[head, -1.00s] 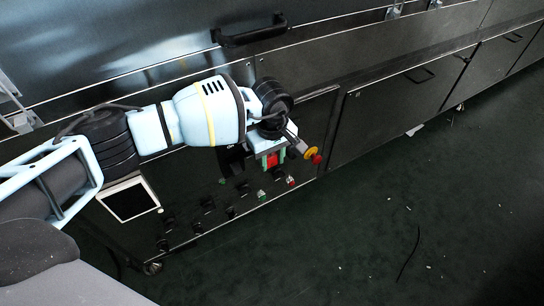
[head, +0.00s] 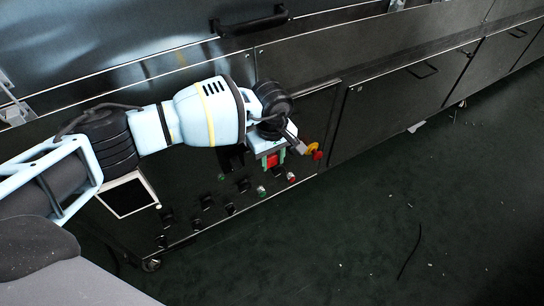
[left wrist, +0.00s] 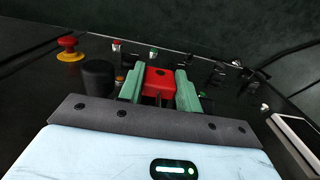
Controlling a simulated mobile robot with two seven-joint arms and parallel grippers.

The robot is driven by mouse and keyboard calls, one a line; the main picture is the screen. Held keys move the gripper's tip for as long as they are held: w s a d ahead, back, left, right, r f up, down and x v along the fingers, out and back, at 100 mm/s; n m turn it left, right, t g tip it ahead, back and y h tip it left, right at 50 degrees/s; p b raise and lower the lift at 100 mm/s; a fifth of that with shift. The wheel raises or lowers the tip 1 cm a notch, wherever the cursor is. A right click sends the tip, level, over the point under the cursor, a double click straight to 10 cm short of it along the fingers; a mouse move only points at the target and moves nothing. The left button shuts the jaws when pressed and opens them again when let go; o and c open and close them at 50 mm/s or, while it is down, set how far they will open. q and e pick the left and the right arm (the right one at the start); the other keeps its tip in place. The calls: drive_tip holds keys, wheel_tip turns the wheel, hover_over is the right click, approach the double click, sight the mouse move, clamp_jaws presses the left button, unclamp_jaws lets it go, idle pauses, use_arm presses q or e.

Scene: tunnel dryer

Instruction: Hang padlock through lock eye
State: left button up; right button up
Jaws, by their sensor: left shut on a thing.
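My left gripper (head: 271,158) is shut on a red padlock (head: 273,161) in front of the dark control panel. In the left wrist view the red padlock (left wrist: 158,80) sits between the two green fingers of the left gripper (left wrist: 158,90). Its shackle is mostly hidden, with thin metal showing below the body. I cannot make out the lock eye in either view; the hand and arm cover part of the panel. My right gripper is not in view.
A red and yellow emergency stop (head: 313,151) sticks out right of the gripper and shows in the left wrist view (left wrist: 68,47). A black knob (left wrist: 97,77) stands beside the fingers. Buttons and switches line the panel near a screen (head: 128,197). The dark floor (head: 400,220) is mostly clear.

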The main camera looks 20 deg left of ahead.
use_arm(q)
drive_tip(key=shift+f, duration=0.5)
drive_tip(key=shift+f+b, duration=0.5)
drive_tip(key=shift+f, duration=0.05)
drive_tip(key=shift+f+b, duration=0.5)
drive_tip(key=shift+f, duration=0.4)
drive_tip(key=o, duration=0.9)
drive_tip(key=shift+o, duration=1)
drive_tip(key=shift+s, duration=0.1)
